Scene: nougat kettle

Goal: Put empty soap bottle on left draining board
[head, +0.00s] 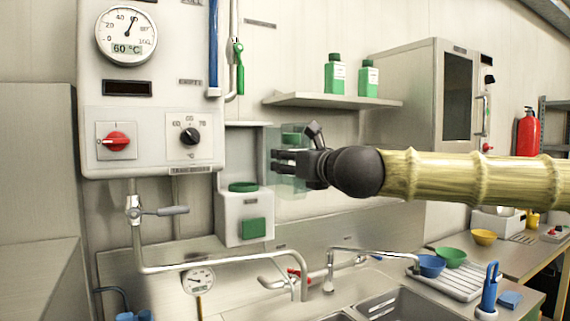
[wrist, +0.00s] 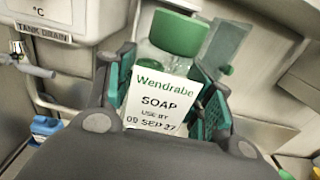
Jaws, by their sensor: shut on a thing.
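My gripper (head: 290,165) is shut on the soap bottle (wrist: 160,98), a clear bottle with a green cap and a white label reading "Wendrabe SOAP". In the wrist view it sits between the two green finger pads. In the head view its green cap (head: 292,138) shows above the fingers, and the bottle looks clear and empty. The bottle is at a see-through panel near the wall, well above the sink; I cannot tell whether it touches the panel. The steel worktop (head: 240,303) left of the sink basin shows partly, behind pipes.
A white box with a green lid (head: 243,215) is just left of the gripper. Two full green bottles (head: 350,76) stand on a shelf (head: 320,99) above. Taps (head: 330,270) rise at the sink (head: 395,305). Bowls (head: 450,256) lie on the right-hand drainer (head: 470,284).

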